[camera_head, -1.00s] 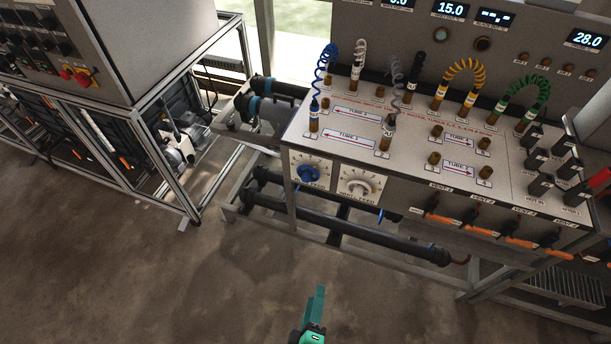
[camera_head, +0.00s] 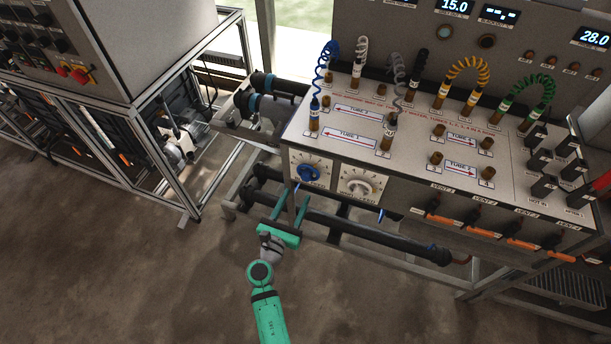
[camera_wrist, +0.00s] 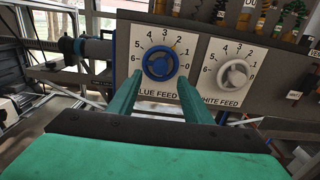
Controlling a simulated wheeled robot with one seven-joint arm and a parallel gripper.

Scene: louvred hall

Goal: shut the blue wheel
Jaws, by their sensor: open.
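The blue wheel (camera_head: 308,173) is on the front of the bench, on a white dial plate labelled BLUE FEED. In the wrist view the blue wheel (camera_wrist: 160,64) is centred, with a scale from 0 to 6 around it. A small orange mark shows near the 2; I cannot tell the wheel's setting for sure. My gripper (camera_head: 289,203) is open and empty, below and in front of the wheel. In the wrist view its two green fingers (camera_wrist: 160,82) point at the wheel, one at each lower side, and appear short of it.
A white wheel (camera_head: 360,187) on a WHITE FEED plate is just right of the blue one. Dark pipes (camera_head: 350,225) run low under the panel. Coiled hoses (camera_head: 465,75) stand on the bench top. A metal-framed cabinet (camera_head: 150,130) is at left. The floor in front is clear.

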